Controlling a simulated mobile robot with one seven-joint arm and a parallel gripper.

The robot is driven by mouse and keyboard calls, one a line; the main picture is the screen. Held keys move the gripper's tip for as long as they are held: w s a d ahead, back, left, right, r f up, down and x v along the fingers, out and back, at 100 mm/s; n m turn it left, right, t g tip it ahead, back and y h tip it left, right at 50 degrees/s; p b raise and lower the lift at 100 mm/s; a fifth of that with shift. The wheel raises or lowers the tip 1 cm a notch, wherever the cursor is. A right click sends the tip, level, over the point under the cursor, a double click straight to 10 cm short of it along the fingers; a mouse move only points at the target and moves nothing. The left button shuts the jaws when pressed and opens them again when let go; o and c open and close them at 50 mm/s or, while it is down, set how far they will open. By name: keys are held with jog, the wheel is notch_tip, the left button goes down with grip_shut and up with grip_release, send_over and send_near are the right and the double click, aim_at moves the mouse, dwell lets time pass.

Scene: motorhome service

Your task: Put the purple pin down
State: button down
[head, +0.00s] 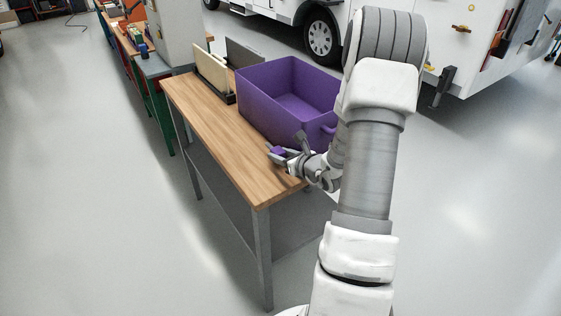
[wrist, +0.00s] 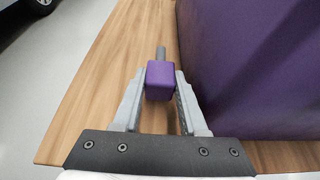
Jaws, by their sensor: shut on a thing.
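The purple pin (wrist: 160,82) has a block-shaped purple head and a grey shank. My gripper (wrist: 155,100) is shut on the purple head, with one finger on each side, in the wrist view. The shank points away from the gripper, over the wooden table top. In the head view my gripper (head: 279,154) is low at the near end of the table (head: 215,125), beside a purple bin, and the pin's purple head (head: 277,150) shows small between the fingers. I cannot tell whether the pin touches the table.
The large open purple bin (head: 270,110) stands on the table just right of my gripper; its wall (wrist: 250,70) is close in the wrist view. Upright panels in a rack (head: 213,75) stand behind. The wooden top left of the gripper is clear. A white motorhome (head: 460,50) is beyond.

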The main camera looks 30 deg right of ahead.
jog(key=shift+f, duration=1.1)
jog(key=shift+f+b, duration=0.2)
jog(key=shift+b, duration=0.1)
jog(key=c, duration=0.7)
grip_release()
jog(key=shift+c, duration=0.2)
jog(key=shift+r+p, duration=0.25)
jog(key=shift+p, duration=0.05)
jog(key=v, duration=1.2)
